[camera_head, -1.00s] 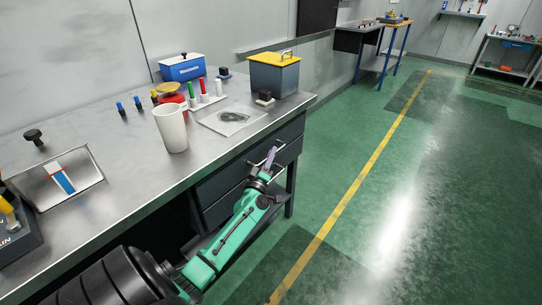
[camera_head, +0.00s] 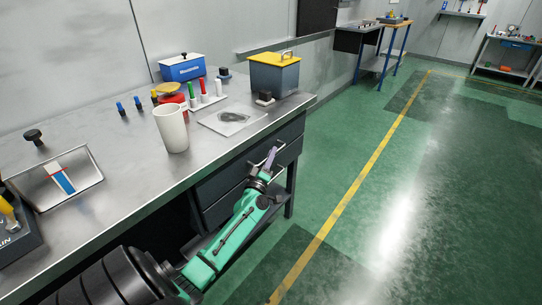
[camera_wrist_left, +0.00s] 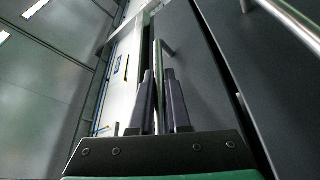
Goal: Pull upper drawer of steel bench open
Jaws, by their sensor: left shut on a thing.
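The steel bench (camera_head: 120,172) runs along the left of the head view. Its dark upper drawer (camera_head: 290,137) sits under the bench top near the right end, and its front looks about flush with the bench. My left gripper (camera_head: 270,158) is at the upper drawer's bar handle. In the left wrist view the two dark fingers (camera_wrist_left: 161,100) stand on either side of the metal handle bar (camera_wrist_left: 158,62), shut on it. Part of the handle is hidden by the fingers. My right gripper is in neither view.
A lower drawer (camera_head: 222,207) sits below. The green floor (camera_head: 340,150) to the right is clear.

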